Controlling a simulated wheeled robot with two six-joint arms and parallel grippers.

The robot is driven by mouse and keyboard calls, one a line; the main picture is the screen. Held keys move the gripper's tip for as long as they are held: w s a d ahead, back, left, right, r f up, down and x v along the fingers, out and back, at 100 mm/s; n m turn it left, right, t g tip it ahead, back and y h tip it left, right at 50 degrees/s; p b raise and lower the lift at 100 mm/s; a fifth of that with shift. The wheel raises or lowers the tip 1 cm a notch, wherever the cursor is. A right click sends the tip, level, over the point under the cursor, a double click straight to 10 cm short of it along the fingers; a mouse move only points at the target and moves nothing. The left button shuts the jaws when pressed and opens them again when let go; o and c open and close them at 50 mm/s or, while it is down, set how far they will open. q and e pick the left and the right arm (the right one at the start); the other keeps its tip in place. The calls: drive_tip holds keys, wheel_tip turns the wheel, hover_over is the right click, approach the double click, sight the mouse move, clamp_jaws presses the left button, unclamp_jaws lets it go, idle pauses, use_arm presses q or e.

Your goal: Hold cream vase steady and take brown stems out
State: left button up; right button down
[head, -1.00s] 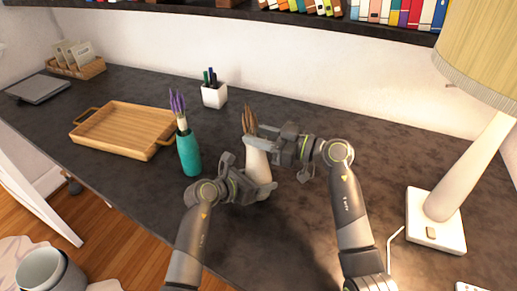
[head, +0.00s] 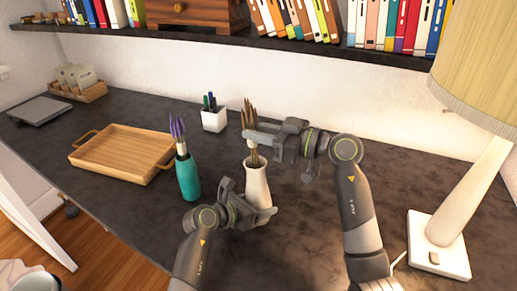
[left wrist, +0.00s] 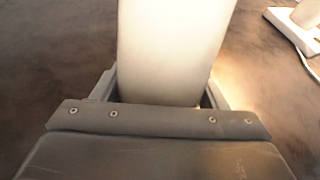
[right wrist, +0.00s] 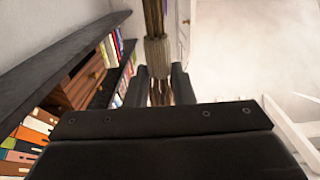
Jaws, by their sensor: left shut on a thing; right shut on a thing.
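The cream vase (head: 257,185) stands upright on the dark desk. My left gripper (head: 262,213) is shut on its lower body; the left wrist view shows the vase (left wrist: 172,50) between the fingers. The brown stems (head: 250,112) stand above the vase mouth in a bundle. My right gripper (head: 255,138) is shut on them; the right wrist view shows the bundle (right wrist: 153,18) with a pale ribbed band (right wrist: 157,50) between the fingers. The lower ends of the stems are at the vase mouth; whether they are still inside it I cannot tell.
A teal vase (head: 188,177) with purple flowers (head: 177,130) stands to the left, close to my left arm. A wooden tray (head: 120,153), a white pen cup (head: 213,121) and a lamp (head: 440,240) are also on the desk. A bookshelf (head: 300,42) hangs above.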

sight(257, 147)
drive_tip(key=shift+r, duration=0.65)
use_arm(q)
drive_tip(key=o, duration=1.4)
drive_tip(key=shift+c, duration=0.2)
drive_tip(key=shift+a, duration=0.15)
drive_tip(key=v, duration=1.2)
wheel_tip(257, 147, up, 10)
drive_tip(key=p, duration=1)
use_arm(e)
wheel_tip(257, 147, up, 10)
drive_tip(key=shift+s+a, duration=0.1)
